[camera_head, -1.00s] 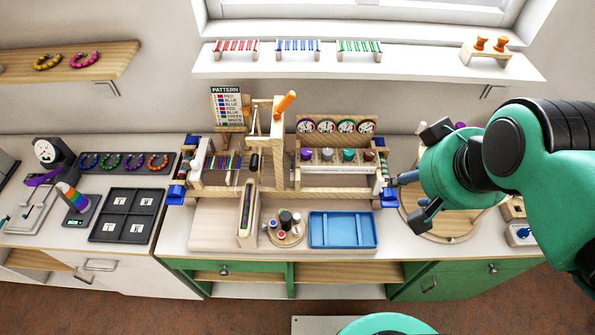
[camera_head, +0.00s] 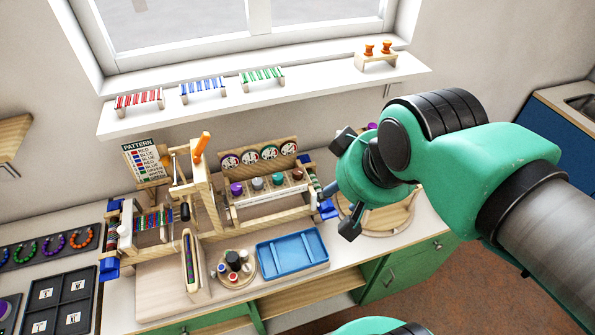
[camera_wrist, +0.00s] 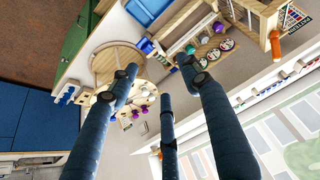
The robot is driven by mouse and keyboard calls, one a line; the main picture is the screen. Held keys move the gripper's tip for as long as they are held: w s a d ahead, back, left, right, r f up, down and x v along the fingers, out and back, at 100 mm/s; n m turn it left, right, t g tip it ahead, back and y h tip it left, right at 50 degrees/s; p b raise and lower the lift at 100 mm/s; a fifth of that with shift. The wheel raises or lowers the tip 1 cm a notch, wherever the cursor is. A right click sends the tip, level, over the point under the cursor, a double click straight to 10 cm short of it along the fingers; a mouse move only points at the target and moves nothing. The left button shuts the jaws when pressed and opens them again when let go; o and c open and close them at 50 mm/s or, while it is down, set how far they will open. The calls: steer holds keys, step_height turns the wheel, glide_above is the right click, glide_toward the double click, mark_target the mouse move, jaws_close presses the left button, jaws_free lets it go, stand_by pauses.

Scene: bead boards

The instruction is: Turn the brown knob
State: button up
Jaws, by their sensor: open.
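The brown knob (camera_head: 297,174) is the rightmost of a row of knobs on the wooden dial rack (camera_head: 270,203) in the head view. A purple knob (camera_head: 236,188), a grey knob (camera_head: 258,183) and a green knob (camera_head: 278,178) sit to its left. My gripper (camera_head: 335,190) is open and empty, just right of the rack. In the wrist view, the spread fingers of my gripper (camera_wrist: 160,82) show with nothing between them. The purple knob (camera_wrist: 218,27) and green knob (camera_wrist: 190,48) show there; I cannot make out the brown one.
Round dials (camera_head: 269,152) stand behind the knobs. A blue tray (camera_head: 292,254) and a round board with small cups (camera_head: 234,268) lie in front. A wooden frame with an orange handle (camera_head: 201,146) rises to the left. A round wooden tray (camera_head: 389,222) lies beneath my gripper.

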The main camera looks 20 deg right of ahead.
steer(key=shift+w, duration=0.1)
steer(key=m+g+p, duration=0.6)
steer(key=m+p, duration=0.1)
steer(key=p, duration=0.3)
glide_above(297, 172)
step_height(297, 172, down, 14)
steer(key=shift+d, duration=0.1)
step_height(297, 172, down, 14)
steer(key=shift+r, duration=0.15)
